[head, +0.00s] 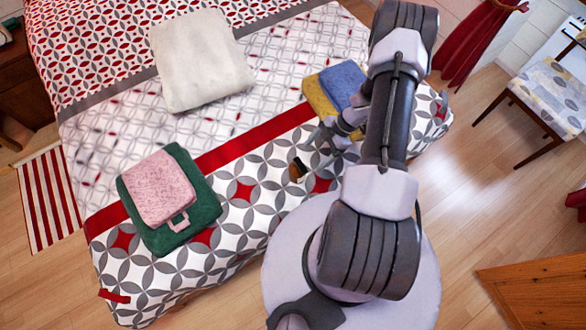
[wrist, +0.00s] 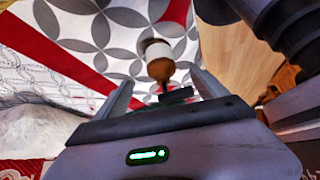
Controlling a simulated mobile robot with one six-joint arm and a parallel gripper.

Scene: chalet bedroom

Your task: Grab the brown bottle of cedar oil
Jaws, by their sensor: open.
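The brown bottle (head: 297,170) is on the patterned bedspread near the front edge of the bed. In the head view it is small, brown with a dark end, just below and left of my gripper (head: 322,138). In the wrist view the bottle (wrist: 160,69) shows a white band, a brown part and a dark end toward the gripper body. It appears in the gap between the two spread fingers, with space on both sides. My gripper is open and holds nothing. I cannot tell how deep between the fingers the bottle is.
Folded yellow (head: 318,95) and blue (head: 343,84) cloths lie close behind my gripper. A green folded cloth (head: 189,225) with a pink one (head: 158,188) lies at left. A cream pillow (head: 200,62) lies farther back. The bedspread left of the bottle is clear.

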